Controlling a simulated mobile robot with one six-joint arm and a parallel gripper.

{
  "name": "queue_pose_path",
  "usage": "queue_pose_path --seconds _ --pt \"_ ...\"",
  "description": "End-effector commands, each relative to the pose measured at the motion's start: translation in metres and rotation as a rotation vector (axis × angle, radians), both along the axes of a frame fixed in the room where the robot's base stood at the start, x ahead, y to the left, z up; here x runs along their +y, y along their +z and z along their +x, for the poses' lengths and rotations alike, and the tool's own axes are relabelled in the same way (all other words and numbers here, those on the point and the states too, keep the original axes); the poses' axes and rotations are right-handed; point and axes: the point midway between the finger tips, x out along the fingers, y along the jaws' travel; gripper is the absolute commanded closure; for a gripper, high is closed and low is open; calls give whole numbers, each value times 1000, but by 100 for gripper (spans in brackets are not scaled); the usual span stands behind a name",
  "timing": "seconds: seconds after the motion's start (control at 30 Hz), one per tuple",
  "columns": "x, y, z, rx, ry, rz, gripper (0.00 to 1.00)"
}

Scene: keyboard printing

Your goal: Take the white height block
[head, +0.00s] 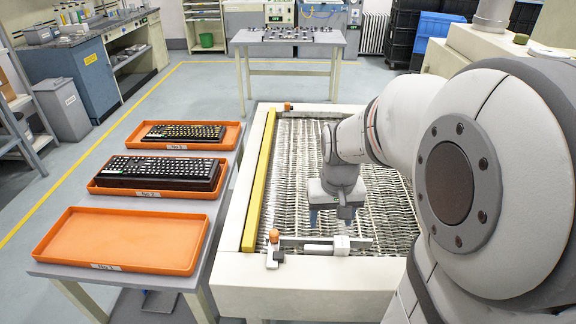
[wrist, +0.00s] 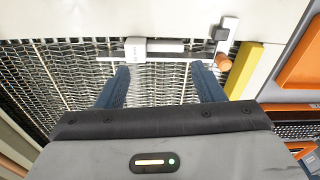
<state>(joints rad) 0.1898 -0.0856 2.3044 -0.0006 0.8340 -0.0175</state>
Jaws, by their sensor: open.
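The white height block (head: 341,245) sits on a thin metal bar (head: 300,240) near the front end of the mesh conveyor. It also shows in the wrist view (wrist: 135,48), ahead of the left finger. A pale cylinder-like piece lies beside it along the bar. My gripper (head: 331,215) points down over the mesh, just behind the bar in the head view. In the wrist view my gripper (wrist: 162,72) has its two blue fingers apart with only mesh between them. It is not touching the block.
An orange knob (head: 274,236) stands at the bar's left end, close to the yellow rail (head: 259,180). Left of the conveyor, a table bears an empty orange tray (head: 70,225) and two orange trays with black keyboards (head: 160,172). The mesh (head: 295,200) around my gripper is clear.

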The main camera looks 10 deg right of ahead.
Motion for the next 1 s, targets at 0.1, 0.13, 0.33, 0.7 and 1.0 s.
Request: queue_pose_path --seconds 0.1,0.13,0.33,0.7,1.0 --pt "-26 -25 23 45 -55 10 38" --pt "-31 -30 28 53 -65 12 38" --pt "-53 -54 43 83 -107 21 38" --pt "-57 -91 41 90 -113 23 38" --pt "-57 -131 33 88 -111 22 38"
